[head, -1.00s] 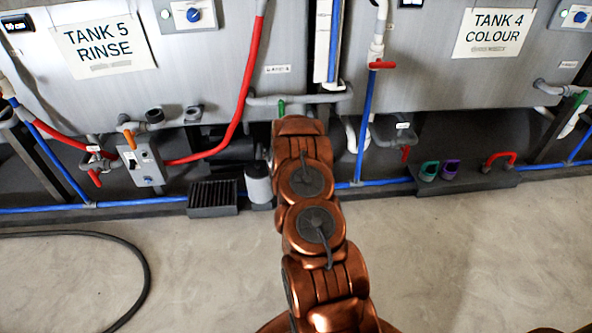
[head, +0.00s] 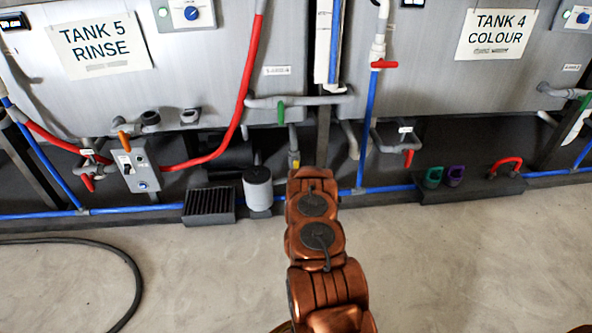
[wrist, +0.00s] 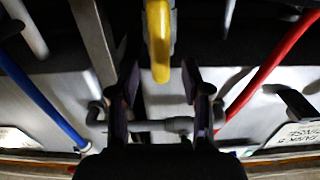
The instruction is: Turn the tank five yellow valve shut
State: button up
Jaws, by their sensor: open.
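The yellow valve handle (wrist: 159,42) shows large in the wrist view at top centre, its rounded end pointing down toward the gap between my fingers. I cannot tell whether the tip lies between them or just beyond. A small yellowish part of it shows in the head view (head: 294,159), on a grey vertical pipe under tank five, just above my arm. My gripper (wrist: 160,88) is open, with a dark finger on each side of the handle's line and nothing held. In the head view my own arm hides the gripper.
A green handle (head: 281,113) hangs from the grey pipe above. A red hose (head: 244,90) and an orange handle (head: 125,139) are to the left. A grey-white canister (head: 258,190) and black grate (head: 209,205) stand close left of my arm. The floor in front is mostly clear.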

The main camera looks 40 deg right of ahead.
aim_at(296, 167)
jog(key=shift+b+x, duration=0.55)
jog(key=shift+x, duration=1.7)
grip_shut()
